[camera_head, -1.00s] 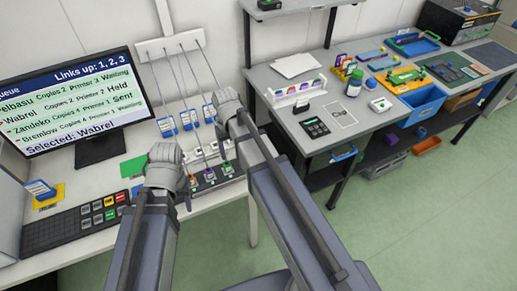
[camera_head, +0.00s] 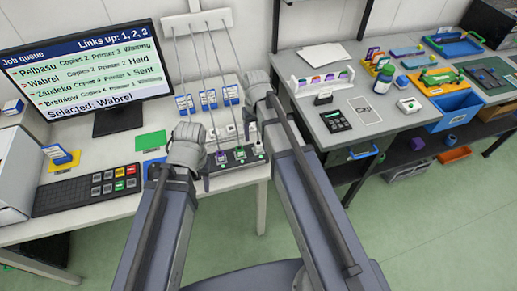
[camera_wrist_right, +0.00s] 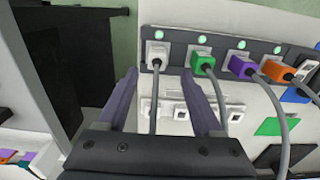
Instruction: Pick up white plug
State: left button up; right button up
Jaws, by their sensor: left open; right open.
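The white plug (camera_wrist_right: 157,52) sits in the left end of the dark socket strip (camera_wrist_right: 180,38) in the right wrist view, under a lit green light. Its grey cable runs back between the fingers of my right gripper (camera_wrist_right: 158,76). Those fingers are open, one on each side of the plug's line, and do not grip it. In the head view the white plug (camera_head: 259,148) is at the strip's right end, just below my right gripper (camera_head: 252,122). My left gripper (camera_head: 203,172) hangs open and empty at the strip's left end.
Green (camera_wrist_right: 203,64), purple (camera_wrist_right: 241,64) and orange (camera_wrist_right: 276,69) plugs stand beside the white one, their cables trailing close by. A monitor (camera_head: 85,75) and a black keypad (camera_head: 87,190) are on the desk at left. Another table with trays stands at right.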

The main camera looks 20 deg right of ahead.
aim_at(258, 143)
jog(key=f+b, duration=0.4)
jog(key=shift+s+d+f, duration=0.15)
jog(key=shift+s+d, duration=0.15)
jog(key=shift+s, duration=0.1)
jog(key=shift+f+b, duration=0.5)
jog(key=shift+b, duration=0.1)
jog(key=shift+r, duration=0.1)
jog(key=shift+c, duration=0.3)
grip_shut()
